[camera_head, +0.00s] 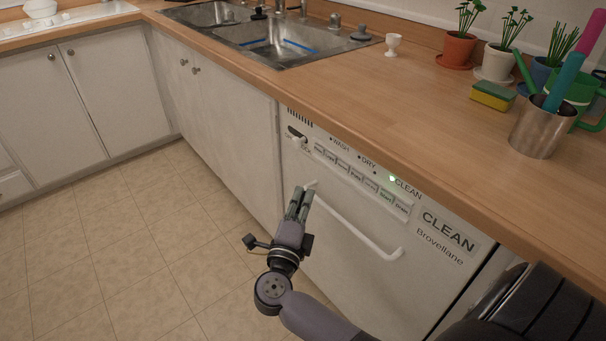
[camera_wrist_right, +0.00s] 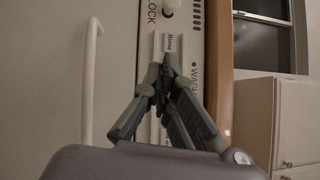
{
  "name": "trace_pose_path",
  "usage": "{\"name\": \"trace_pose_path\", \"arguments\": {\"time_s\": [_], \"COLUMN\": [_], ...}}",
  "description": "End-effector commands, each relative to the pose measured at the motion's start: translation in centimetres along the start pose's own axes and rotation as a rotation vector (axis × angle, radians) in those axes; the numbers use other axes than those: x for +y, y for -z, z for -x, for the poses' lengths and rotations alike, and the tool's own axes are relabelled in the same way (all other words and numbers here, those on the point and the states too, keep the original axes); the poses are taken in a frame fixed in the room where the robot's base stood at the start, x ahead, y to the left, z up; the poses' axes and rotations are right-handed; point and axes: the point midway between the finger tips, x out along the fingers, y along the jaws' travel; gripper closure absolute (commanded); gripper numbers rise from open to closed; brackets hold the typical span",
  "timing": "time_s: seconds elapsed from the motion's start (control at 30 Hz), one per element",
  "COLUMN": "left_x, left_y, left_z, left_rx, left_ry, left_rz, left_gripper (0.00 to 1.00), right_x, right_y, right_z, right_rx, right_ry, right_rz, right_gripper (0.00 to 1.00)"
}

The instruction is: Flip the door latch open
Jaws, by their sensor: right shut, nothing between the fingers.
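The white dishwasher (camera_head: 345,255) is shut under the counter. Its latch (camera_head: 297,140) sits at the upper left of the control panel; in the right wrist view the latch's white knob (camera_wrist_right: 171,6) shows at the top edge, beside the word LOCK. My right gripper (camera_head: 301,190) is in front of the dishwasher, below the latch and near the left end of the door handle (camera_head: 355,224). Its fingers are shut and empty. In the right wrist view the fingertips (camera_wrist_right: 163,72) point toward the knob and stand apart from it. My left gripper is not in view.
A row of buttons (camera_head: 360,178) runs along the panel right of the latch. The wooden counter (camera_head: 400,110) overhangs above, with a metal cup (camera_head: 537,130), a sponge (camera_head: 493,95) and potted plants. The tiled floor (camera_head: 150,240) on the left is clear.

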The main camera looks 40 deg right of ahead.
Motion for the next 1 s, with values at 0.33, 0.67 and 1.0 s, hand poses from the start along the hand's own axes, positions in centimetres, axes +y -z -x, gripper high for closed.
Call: {"name": "trace_pose_path", "arguments": {"time_s": [0.33,0.67,1.0], "left_x": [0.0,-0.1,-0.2], "left_y": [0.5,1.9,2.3], "left_z": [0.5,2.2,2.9], "left_rx": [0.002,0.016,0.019], "left_ry": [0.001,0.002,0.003], "left_rz": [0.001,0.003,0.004], "left_gripper": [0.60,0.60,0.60], "right_x": [-0.2,0.0,-0.1], "right_y": [0.0,-1.9,-2.8], "right_z": [-6.7,-11.4,-12.3], "right_rx": [0.000,0.000,0.000], "right_ry": [0.008,0.003,0.001], "right_rz": [0.002,0.000,0.001], "right_gripper": [1.00,1.00,1.00]}}
